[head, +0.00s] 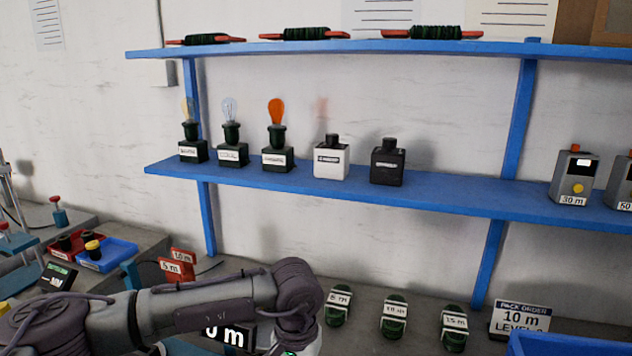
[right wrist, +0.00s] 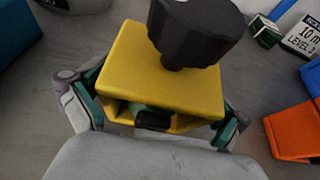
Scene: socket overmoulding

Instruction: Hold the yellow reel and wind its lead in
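A yellow block-shaped body with a black knob on top, which I take as the yellow reel (right wrist: 135,70), fills the middle of the right wrist view. My right gripper (right wrist: 160,105) has a green-padded finger against each side of it. A dark piece shows in the opening on its near side. No lead can be made out. In the head view an arm of mine comes in from the left across the bottom; its gripper is below the picture edge. The reel does not show in the head view.
A blue shelf (head: 330,187) carries bulbs and bottles, with wound leads above. Green labelled coils (head: 394,318) and a pack order sign (head: 520,318) stand on the bench. A blue bin (head: 565,345) is at lower right. An orange bin (right wrist: 293,132) is right of the gripper.

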